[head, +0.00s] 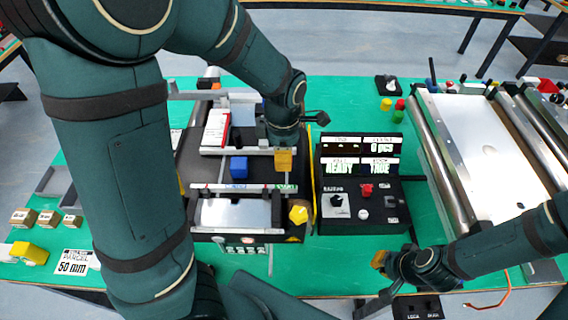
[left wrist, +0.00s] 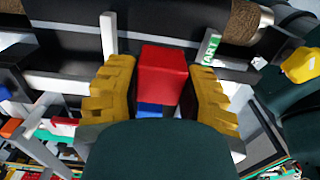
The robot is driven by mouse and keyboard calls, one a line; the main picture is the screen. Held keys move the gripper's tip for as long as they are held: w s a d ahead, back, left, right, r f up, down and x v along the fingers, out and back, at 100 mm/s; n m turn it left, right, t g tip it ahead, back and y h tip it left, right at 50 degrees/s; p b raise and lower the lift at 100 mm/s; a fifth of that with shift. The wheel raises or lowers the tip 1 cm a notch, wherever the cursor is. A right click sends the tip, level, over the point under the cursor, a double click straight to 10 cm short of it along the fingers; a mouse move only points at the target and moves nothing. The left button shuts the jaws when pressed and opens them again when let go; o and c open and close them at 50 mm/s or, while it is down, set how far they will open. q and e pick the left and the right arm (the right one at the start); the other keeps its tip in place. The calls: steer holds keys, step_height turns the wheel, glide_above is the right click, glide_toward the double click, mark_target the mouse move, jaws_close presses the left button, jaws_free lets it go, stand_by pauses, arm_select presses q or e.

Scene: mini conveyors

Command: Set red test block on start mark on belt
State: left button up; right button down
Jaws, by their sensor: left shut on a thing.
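The red test block (left wrist: 162,72) is between the yellow fingers of my left gripper (left wrist: 160,90) in the left wrist view. My left gripper (head: 283,160) is shut on it above the right part of the black belt (head: 262,172). The block is hidden behind the fingers in the head view; I cannot tell whether it touches the belt. A green-and-white label ending in "ART" (left wrist: 211,48) is at the belt's edge, just right of the block. My right gripper (head: 380,261) is low at the table's front, its opening unclear.
A blue block (head: 238,167) sits on the belt left of my left gripper. A black control box (head: 358,205) with lit displays stands to the right. A yellow knob (head: 298,214) is at the conveyor's front corner. A larger conveyor (head: 480,135) is further right.

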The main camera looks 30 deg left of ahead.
arm_select(q)
step_height(320, 180, down, 4)
steer(key=shift+r+b, duration=0.15)
steer(key=shift+b, duration=0.2)
steer(key=shift+w+f, duration=0.1)
steer(key=shift+f, duration=0.2)
steer(key=o, duration=1.1)
steer(key=shift+f, duration=0.1)
step_height(320, 180, up, 11)
steer(key=shift+r+p, duration=0.15)
steer(key=shift+p, duration=0.5)
steer(key=shift+r, duration=0.55)
